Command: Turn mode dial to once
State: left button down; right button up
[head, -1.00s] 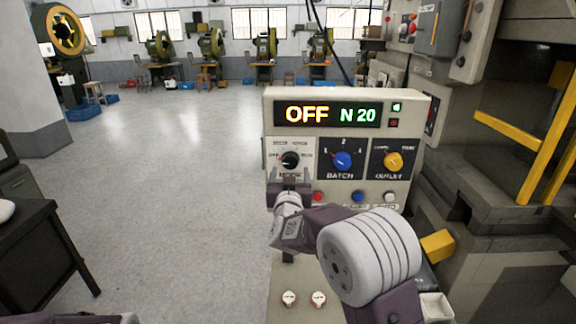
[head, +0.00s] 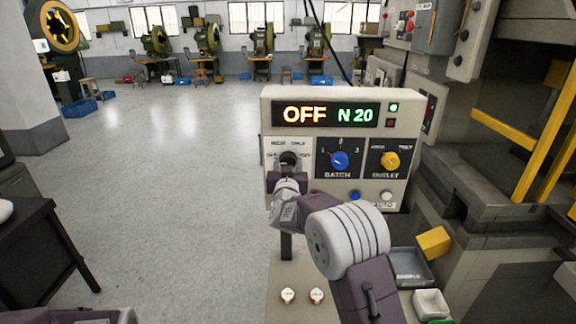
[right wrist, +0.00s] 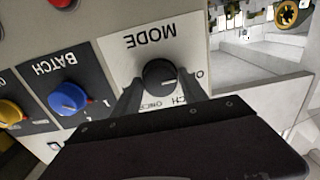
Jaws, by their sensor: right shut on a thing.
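The black mode dial (head: 289,159) sits on a white plate at the left of the control panel (head: 410,140). The right wrist view shows the dial (right wrist: 160,76) upside down, under the word MODE. My right gripper (head: 289,168) is at the dial, and its two dark fingers (right wrist: 159,85) stand on either side of it, shut on it. The panel display (head: 325,115) reads OFF and N 20. The hand hides part of the dial's labels in the head view. My left gripper is not in view.
The blue batch dial (head: 340,160) and yellow outlet dial (head: 390,161) are to the right of the mode dial. Push buttons sit below, with a blue one (head: 355,195) in the middle. Two white buttons stand on the lower ledge. A grey tray (head: 410,268) is at right.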

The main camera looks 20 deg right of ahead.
jog(key=m+b, duration=1.5)
jog(key=m, duration=0.6)
jog(key=shift+m, duration=0.4)
jog(key=shift+r+m+b, duration=0.1)
jog(key=shift+m+b, duration=0.3)
jog(key=shift+m, duration=0.6)
